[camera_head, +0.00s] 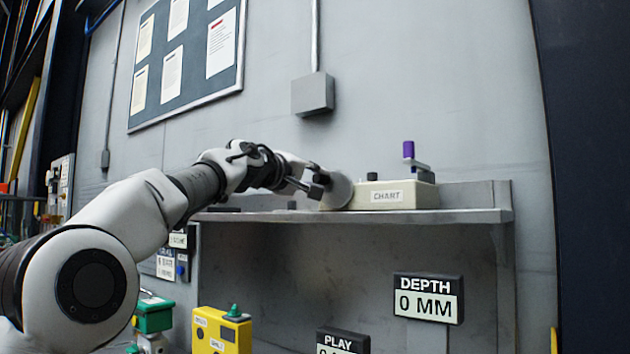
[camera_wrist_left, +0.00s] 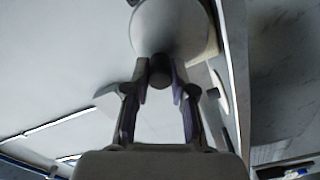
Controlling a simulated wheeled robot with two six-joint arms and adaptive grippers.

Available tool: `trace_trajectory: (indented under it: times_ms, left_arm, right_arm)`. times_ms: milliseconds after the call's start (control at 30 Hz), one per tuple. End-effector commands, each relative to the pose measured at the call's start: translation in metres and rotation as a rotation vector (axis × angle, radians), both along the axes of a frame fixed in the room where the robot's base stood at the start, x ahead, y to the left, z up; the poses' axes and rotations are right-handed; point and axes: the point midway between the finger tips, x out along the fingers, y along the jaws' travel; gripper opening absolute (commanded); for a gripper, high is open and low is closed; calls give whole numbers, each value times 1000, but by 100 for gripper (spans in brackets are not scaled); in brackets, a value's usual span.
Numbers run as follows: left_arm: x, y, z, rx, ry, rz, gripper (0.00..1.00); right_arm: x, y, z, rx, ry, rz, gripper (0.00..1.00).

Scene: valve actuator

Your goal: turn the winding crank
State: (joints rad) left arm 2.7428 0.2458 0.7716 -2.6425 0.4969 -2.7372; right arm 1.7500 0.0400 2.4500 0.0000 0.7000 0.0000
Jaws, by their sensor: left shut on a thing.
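A cream box labelled CHART (camera_head: 392,196) sits on the grey shelf. A crank-like grey arm with an upright purple handle (camera_head: 408,150) stands at its right end, apart from my gripper. A pale rounded drum (camera_head: 338,191) is at the box's left end. My left gripper (camera_head: 314,187) is beside this drum. In the left wrist view my left gripper (camera_wrist_left: 160,88) has its fingers shut around a short dark knob (camera_wrist_left: 160,70) in front of the pale drum (camera_wrist_left: 170,25). I cannot tell how the knob joins the drum. My right gripper is not in view.
The shelf (camera_head: 455,216) has a raised back edge and free room at its right. A DEPTH display (camera_head: 428,298) reads 0 MM below it. A yellow box (camera_head: 222,333) and a green device (camera_head: 153,315) stand low at the left. A notice board (camera_head: 190,60) hangs on the wall.

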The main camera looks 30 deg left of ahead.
Motion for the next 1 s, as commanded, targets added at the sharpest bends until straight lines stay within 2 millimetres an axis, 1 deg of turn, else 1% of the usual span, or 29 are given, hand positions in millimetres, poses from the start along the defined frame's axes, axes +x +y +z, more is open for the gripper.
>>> trace_trajectory:
  times_ms: [33,233,267,300,333,633,733,767,867,967,1000]
  left_arm:
    - [-1,1,3,-1,-6,3,0]
    - [-1,1,3,-2,-7,3,0]
    - [-1,1,3,-2,-7,3,31]
    - [-1,1,3,-3,-6,3,45]
    - [-1,1,3,-3,-6,3,49]
    - [0,1,1,-12,0,1,49]
    - [0,2,1,-87,11,0,49]
    - [0,3,0,-129,18,1,49]
    - [0,6,-2,-342,49,0,49]
    - [0,8,-11,-675,99,1,49]
    - [0,9,-16,-830,120,2,49]
  right_arm:
    - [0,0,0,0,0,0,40]
    - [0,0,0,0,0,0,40]
    - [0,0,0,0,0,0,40]
    - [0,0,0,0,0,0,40]
    - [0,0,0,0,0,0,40]
    - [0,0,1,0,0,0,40]
    - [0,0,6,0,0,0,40]
    - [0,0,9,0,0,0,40]
    - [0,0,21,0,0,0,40]
    - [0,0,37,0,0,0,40]
    - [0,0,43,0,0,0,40]
